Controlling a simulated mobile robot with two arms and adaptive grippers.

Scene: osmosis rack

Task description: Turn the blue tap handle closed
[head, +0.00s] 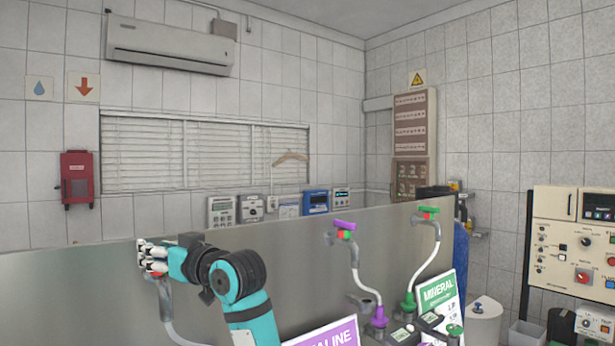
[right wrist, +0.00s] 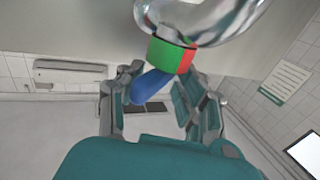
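The blue tap handle (right wrist: 152,84) shows in the right wrist view, set at a slant below a collar (right wrist: 172,55) that is half green and half red. A shiny curved metal pipe lies above the collar. My right gripper (right wrist: 152,103) is open, with a finger on each side of the handle. The handle's lower end is close to the left finger; I cannot tell if they touch. The right finger stands apart from it. In the head view my right gripper (head: 151,256) is at the top of the left tap pipe and hides the handle. My left gripper is not in view.
A metal panel (head: 290,250) stands behind the taps. Right of my right arm are a purple tap handle (head: 345,225) and a green tap handle (head: 429,210) on curved pipes. A purple sign (head: 330,336) and a green mineral sign (head: 437,293) stand lower down.

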